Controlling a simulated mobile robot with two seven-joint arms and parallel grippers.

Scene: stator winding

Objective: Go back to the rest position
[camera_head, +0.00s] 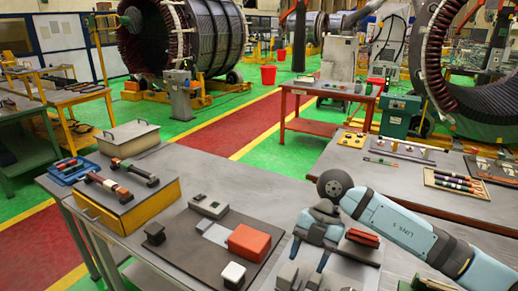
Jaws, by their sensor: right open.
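My right arm comes in from the lower right as a light-blue link with a dark round joint at its upper end. Below that joint is my right gripper (308,254), grey-blue, over the front bench (215,180). Its fingers look spread apart, and I see nothing held between them. A red block (249,243) on a dark plate (180,247) lies left of the gripper, apart from it. My left gripper does not show.
Small red bars (362,237) lie close to the right gripper. A yellow-sided box (135,207) and a blue tray (70,170) stand at the bench's left. A second bench (400,182) holds a parts tray (458,184).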

